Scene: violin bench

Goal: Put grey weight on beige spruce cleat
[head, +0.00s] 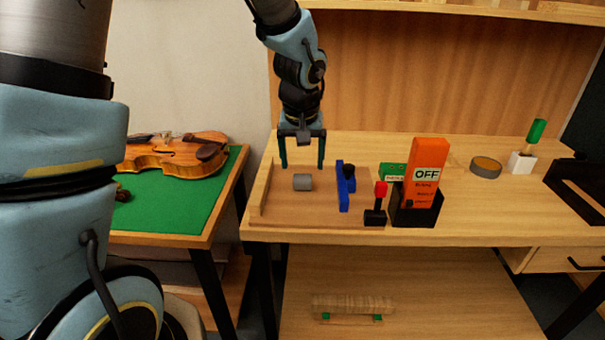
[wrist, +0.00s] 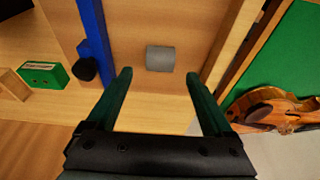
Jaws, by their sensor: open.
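The grey weight (head: 302,182) is a short cylinder on its side on a shallow wooden board (head: 285,213). It also shows in the wrist view (wrist: 160,58), just beyond and between the fingertips. My gripper (head: 302,165) is open and empty, pointing down above and behind the weight. Its two dark green fingers also show in the wrist view (wrist: 158,76). A beige wooden strip (head: 264,187) stands along the board's left side, and a small beige block (wrist: 11,86) sits beside a green box in the wrist view. I cannot tell which one is the spruce cleat.
A blue bar (head: 343,190) with a black knob stands right of the weight. Beyond it are a red-topped black piece (head: 378,203), a green box (head: 392,172) and an orange OFF box (head: 425,175) in a black holder. A violin (head: 175,155) lies on green at left.

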